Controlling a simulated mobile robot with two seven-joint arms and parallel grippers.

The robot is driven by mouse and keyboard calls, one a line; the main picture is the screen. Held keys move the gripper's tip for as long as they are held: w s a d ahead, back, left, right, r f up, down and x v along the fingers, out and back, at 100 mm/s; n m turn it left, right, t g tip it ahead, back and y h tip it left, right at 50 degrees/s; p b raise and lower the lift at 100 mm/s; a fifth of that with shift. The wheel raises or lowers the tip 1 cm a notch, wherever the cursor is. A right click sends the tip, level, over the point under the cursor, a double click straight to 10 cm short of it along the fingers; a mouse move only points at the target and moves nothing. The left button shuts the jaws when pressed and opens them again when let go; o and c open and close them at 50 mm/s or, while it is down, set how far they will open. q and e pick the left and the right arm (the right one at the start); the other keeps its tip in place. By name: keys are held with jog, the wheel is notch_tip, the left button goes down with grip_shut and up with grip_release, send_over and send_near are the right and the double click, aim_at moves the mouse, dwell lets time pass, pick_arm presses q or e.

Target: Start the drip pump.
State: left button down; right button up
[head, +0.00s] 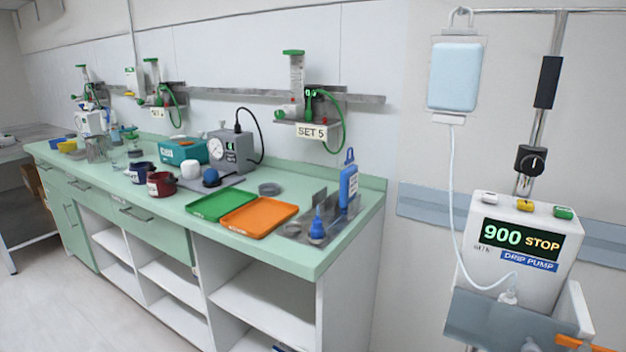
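The drip pump (518,278) is a white box on the pole at the right. Its dark display (520,240) reads 900 in green and STOP in yellow. Three small buttons sit on its top edge: a left one (489,198) whose colour is hard to tell, a yellow one (525,205) and a green one (563,212). A bag of pale blue fluid (454,77) hangs above from a hook, and a white tube (452,190) runs from it down to the pump's front. Neither of my grippers is in view.
A pole (538,130) with a black knob clamp (530,159) rises behind the pump. A grey bracket (500,325) surrounds its base, with an orange piece (580,343) at lower right. A green counter (335,240) with trays and bottles stands left. The space before the pump looks clear.

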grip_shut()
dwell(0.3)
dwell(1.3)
